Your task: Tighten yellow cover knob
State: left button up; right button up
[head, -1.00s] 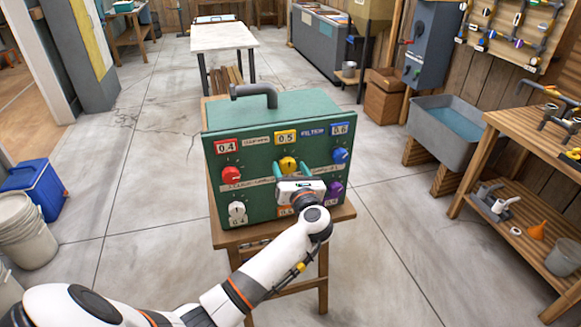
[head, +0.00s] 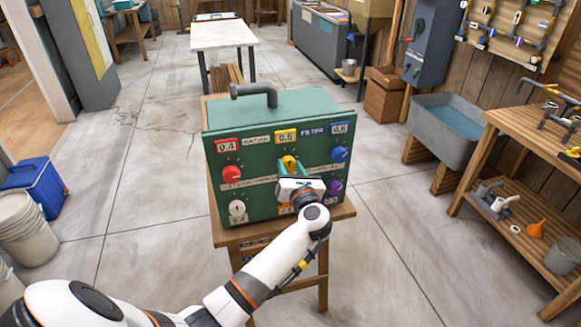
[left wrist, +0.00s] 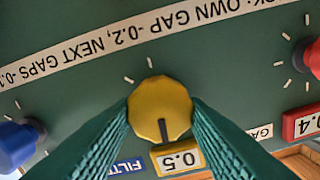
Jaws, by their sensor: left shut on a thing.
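The yellow knob (head: 289,163) is in the top row of the green box's front panel (head: 262,202), below a yellow 0.5 label (head: 286,136). In the left wrist view the yellow knob (left wrist: 160,108) is round and faceted, with a dark pointer line toward the 0.5 label (left wrist: 178,158). My left gripper (head: 294,168) is shut on it, one green finger on each side (left wrist: 162,115). My gripper body hides part of the panel below the knob. My right gripper is not in view.
Red (head: 231,174), blue (head: 340,154), white (head: 237,208) and purple (head: 334,188) knobs surround it on the panel. The box stands on a wooden stool (head: 226,237). The floor (head: 395,235) to the right is clear.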

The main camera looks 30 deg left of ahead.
pick_arm(q)
jog(key=m+p, duration=0.3)
jog(key=shift+d+m, duration=0.1)
jog(key=shift+m, duration=0.3)
jog(key=shift+f+m+p, duration=0.1)
jog(key=shift+m+p, duration=1.3)
jog(key=shift+m, duration=0.5)
jog(key=o, duration=1)
